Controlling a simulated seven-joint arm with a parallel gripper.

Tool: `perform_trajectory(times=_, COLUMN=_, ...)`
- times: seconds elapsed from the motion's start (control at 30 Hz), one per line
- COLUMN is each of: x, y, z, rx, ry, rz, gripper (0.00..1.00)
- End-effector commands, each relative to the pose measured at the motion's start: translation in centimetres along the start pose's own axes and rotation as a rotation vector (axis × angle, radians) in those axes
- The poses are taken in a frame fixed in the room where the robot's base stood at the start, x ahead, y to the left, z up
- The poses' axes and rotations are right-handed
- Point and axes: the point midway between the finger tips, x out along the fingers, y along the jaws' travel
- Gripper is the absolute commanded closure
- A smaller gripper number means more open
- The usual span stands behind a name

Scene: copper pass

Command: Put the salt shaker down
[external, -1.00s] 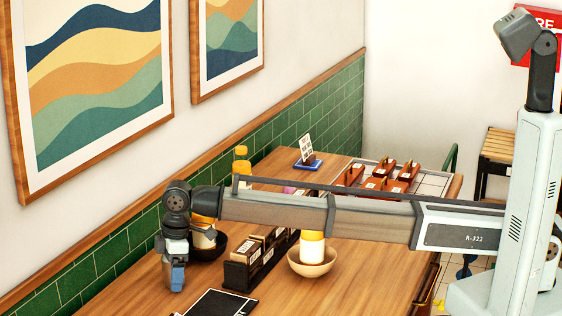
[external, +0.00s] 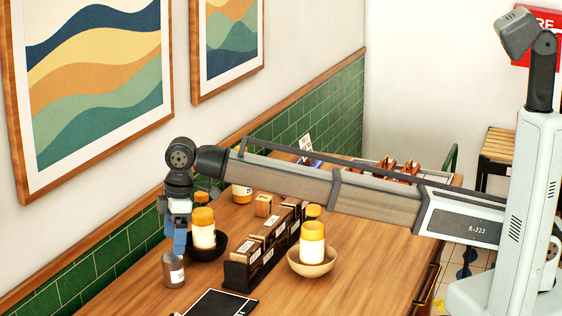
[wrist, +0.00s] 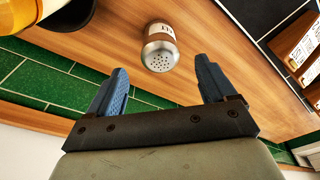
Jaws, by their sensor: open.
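The salt shaker (external: 174,274) is a small grey metal shaker with a pale label. It stands upright on the wooden table near the green tiled wall. In the wrist view its perforated top (wrist: 160,56) shows ahead of my fingers, centred between them and apart from both. My gripper (external: 179,240) is above the shaker, with blue fingers pointing down. In the wrist view my gripper (wrist: 158,88) is open and empty.
A dark bowl (external: 207,252) with a yellow-capped jar (external: 203,230) stands close behind the shaker. A black caddy (external: 240,276) and a tan bowl (external: 312,266) stand to the right. A black menu board (external: 220,304) lies at the front. Bare table surrounds the shaker's front.

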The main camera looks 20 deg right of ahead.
Motion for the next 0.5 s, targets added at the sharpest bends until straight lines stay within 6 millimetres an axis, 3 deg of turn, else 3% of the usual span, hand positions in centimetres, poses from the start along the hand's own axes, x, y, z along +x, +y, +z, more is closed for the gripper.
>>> perform_trajectory(times=0.2, x=-1.7, y=0.0, z=0.0, rx=0.0, ry=0.001, rz=0.0, gripper=0.16)
perform_trajectory(times=0.5, x=-1.9, y=0.0, z=0.0, rx=0.0, ry=0.0, rz=0.0, gripper=0.16)
